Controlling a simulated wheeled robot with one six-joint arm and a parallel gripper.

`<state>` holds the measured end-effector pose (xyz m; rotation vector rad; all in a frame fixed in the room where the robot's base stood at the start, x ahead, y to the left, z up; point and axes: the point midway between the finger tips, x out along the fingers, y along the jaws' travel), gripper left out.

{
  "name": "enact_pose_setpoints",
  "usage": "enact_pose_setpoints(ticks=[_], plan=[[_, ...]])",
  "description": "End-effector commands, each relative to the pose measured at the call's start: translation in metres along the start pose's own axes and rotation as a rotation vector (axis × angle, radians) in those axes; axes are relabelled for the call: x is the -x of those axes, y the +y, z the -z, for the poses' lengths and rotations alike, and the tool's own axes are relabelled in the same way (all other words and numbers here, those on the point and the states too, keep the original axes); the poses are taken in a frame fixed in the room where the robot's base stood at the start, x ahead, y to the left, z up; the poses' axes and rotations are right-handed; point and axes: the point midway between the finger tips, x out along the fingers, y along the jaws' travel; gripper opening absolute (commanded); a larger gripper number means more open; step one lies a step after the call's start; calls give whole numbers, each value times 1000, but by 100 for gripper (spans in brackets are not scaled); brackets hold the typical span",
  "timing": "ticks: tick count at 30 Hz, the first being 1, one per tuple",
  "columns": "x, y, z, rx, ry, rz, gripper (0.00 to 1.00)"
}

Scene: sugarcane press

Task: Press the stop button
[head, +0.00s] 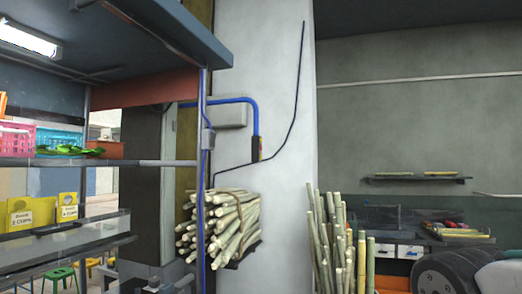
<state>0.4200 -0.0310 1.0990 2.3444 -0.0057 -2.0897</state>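No stop button can be clearly made out in the head view. A small dark switch-like box (257,149) with a tiny coloured patch hangs on the pale wall at the end of a blue pipe. My gripper is not in view.
A bundle of cut cane (222,225) rests on a wall bracket, and tall canes (338,245) stand right of it. A shelved counter (65,248) with yellow signs fills the left.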

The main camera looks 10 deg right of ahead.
Motion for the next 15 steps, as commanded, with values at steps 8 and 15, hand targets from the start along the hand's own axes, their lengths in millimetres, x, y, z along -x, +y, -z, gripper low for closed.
enact_pose_setpoints(ticks=[8, 15], plan=[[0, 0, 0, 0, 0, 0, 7], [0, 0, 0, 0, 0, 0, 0]])
